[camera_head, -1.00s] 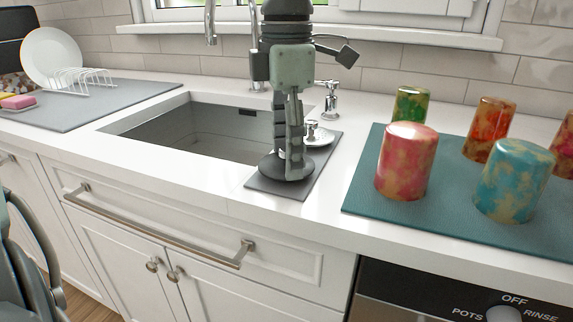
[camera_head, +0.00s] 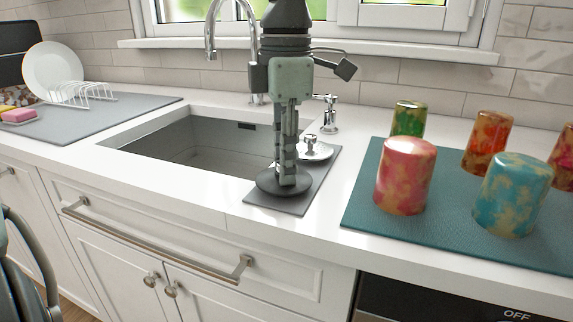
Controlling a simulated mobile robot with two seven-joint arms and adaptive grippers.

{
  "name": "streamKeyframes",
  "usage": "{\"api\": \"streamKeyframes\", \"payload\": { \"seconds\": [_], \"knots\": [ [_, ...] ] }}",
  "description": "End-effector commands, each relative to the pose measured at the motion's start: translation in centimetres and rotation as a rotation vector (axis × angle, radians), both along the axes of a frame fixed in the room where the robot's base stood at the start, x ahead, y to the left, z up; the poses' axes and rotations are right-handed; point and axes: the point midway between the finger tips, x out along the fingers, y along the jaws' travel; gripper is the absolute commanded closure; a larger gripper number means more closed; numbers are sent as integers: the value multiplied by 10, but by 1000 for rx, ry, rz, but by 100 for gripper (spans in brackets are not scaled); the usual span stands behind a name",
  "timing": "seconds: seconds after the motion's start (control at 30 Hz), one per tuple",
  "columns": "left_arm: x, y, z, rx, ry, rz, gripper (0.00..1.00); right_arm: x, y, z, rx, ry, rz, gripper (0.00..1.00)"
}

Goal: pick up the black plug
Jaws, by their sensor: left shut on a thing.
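The black plug (camera_head: 268,186) is a flat dark disc with its upright middle at my fingers. It is at the front of a small grey mat (camera_head: 295,205) right of the sink. My left gripper (camera_head: 286,180) comes down from above, its fingers close together and shut on the plug's middle, which they hide. The plug looks low at the mat; I cannot tell whether it touches it. A second plug, pale with a metal knob (camera_head: 316,150), sits just behind on the mat. My right gripper is not in view.
The sink basin (camera_head: 200,150) is open to the left, with a tall faucet (camera_head: 211,40) behind. A metal tap handle (camera_head: 330,115) stands behind the mat. Several mottled cups, such as a red one (camera_head: 405,175), stand on a teal mat (camera_head: 375,215) to the right.

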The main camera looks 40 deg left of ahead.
Motion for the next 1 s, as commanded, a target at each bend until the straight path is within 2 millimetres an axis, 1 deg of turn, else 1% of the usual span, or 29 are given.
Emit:
{"api": "streamKeyframes", "payload": {
  "seconds": [0.07,0.2,0.23,0.43,0.6,0.7,0.8,1.0],
  "knots": [
    [1,0,9,-1,-4,0,100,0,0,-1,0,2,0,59],
    [2,-1,35,0,-9,0,100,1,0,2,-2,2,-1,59],
    [1,3,39,-2,-10,1,100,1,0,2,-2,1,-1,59],
    [-12,49,67,-7,-13,3,100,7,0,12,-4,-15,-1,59],
    [-20,83,88,-5,-13,2,100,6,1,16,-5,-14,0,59],
    [-24,96,96,-3,-12,1,100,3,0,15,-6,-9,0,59],
    [-26,105,102,-3,-12,0,100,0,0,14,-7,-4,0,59],
    [-29,112,106,-2,-9,-1,100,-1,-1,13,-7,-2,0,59]
  ]
}}
